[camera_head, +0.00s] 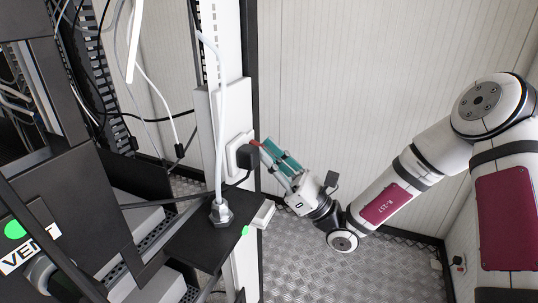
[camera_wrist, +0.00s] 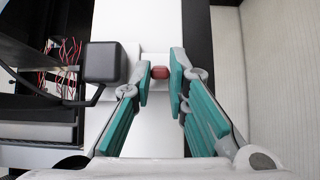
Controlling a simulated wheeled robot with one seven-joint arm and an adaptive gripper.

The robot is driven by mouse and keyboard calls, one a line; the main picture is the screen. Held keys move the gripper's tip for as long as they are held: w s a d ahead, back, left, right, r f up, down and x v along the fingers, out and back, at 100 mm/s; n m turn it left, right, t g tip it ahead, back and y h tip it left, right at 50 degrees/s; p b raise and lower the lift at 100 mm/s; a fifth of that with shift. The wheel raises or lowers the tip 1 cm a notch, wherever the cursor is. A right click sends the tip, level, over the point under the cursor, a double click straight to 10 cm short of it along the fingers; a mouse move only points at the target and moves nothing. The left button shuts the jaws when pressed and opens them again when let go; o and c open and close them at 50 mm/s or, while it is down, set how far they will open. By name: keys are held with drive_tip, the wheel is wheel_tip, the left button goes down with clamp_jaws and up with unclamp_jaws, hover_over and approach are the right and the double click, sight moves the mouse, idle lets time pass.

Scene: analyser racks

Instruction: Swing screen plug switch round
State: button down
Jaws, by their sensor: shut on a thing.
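The red switch (camera_wrist: 158,72) sits on a white socket plate, between my fingertips in the wrist view. My gripper (camera_wrist: 160,82), with teal finger pads, is shut on it; a pad is on each side. In the head view my gripper (camera_head: 266,149) reaches the plate from the right, and a bit of red (camera_head: 255,143) shows at its tips. A black plug (camera_wrist: 102,62) sits just left of the switch in the wrist view, beside my left finger and apart from it. The plug also shows in the head view (camera_head: 246,157), on the white socket plate (camera_head: 236,143).
A black cable runs from the plug. A black shelf (camera_head: 205,237) with a grey cable gland (camera_head: 221,213) and an upright white cable lies below the socket. Racks with loose wires fill the left.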

drive_tip(key=c, duration=1.8)
unclamp_jaws()
drive_tip(key=shift+c, duration=0.2)
drive_tip(key=shift+d, duration=0.1)
drive_tip(key=v, duration=1.2)
